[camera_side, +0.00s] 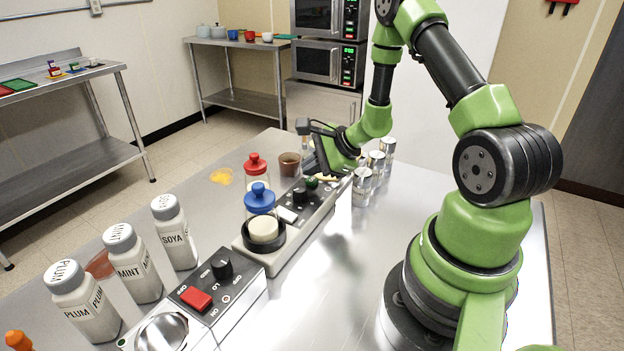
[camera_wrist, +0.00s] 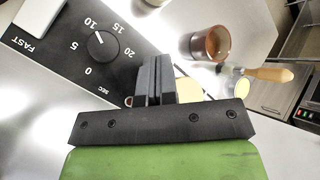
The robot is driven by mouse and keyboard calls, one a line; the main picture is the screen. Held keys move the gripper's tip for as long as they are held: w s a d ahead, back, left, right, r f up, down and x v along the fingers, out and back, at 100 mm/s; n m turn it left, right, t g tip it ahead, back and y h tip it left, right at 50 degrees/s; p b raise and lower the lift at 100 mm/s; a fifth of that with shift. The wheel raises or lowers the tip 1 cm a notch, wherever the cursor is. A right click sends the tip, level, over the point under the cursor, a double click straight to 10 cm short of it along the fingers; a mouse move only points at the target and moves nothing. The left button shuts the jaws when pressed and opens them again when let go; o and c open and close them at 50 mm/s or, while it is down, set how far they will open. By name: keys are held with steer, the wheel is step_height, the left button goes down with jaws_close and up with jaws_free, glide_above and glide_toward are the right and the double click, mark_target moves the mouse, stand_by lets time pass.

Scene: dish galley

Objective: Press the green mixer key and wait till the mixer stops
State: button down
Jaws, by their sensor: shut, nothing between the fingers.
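The mixer (camera_side: 275,258) is a long pale unit with a black control panel on the steel table. A green key (camera_side: 312,182) shows near the panel's far end in the side view. My gripper (camera_side: 309,168) is shut and empty, close above that end; I cannot tell whether it touches the key. In the wrist view my shut fingers (camera_wrist: 152,75) point down at the panel's edge, and the green key is hidden. A black timer dial (camera_wrist: 103,44), marked 0 to 20 SEC, has its pointer near 10. A white FAST key (camera_wrist: 38,14) lies beyond it.
A blue-lidded jar (camera_side: 260,198), a red-lidded jar (camera_side: 256,164) and a brown cup (camera_side: 290,164) stand near the mixer. Metal cans (camera_side: 376,162) stand right. Labelled bottles (camera_side: 133,265) and a unit with a red switch (camera_side: 196,299) are in front.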

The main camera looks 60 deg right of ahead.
mark_target(312, 181)
steer(key=shift+f, duration=0.6)
stand_by(0.7)
steer(key=shift+r, duration=0.9)
steer(key=shift+r, duration=2.5)
